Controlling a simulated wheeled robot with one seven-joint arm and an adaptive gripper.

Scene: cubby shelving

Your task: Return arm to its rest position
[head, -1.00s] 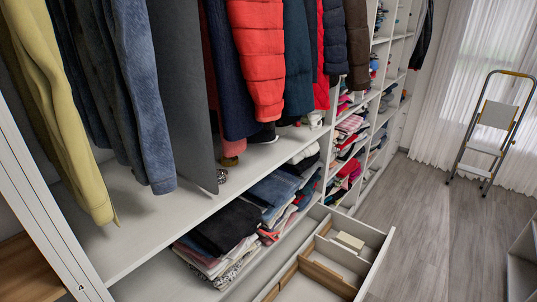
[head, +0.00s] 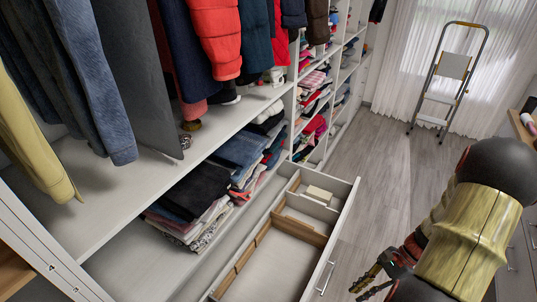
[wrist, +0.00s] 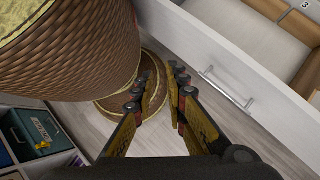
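My gold-and-black arm comes in at the right of the head view, bent downward. My gripper (head: 368,276) is at its lower end, over the floor in front of the open drawer (head: 342,232). In the wrist view my gripper (wrist: 162,80) has its two fingers apart with nothing between them.
Shelving with hanging clothes (head: 215,45) and folded stacks (head: 190,200) fills the left. The drawer stands out into the room and holds a small cream box (head: 319,194). A stepladder (head: 448,80) stands by the curtains. The floor (head: 385,170) between is clear.

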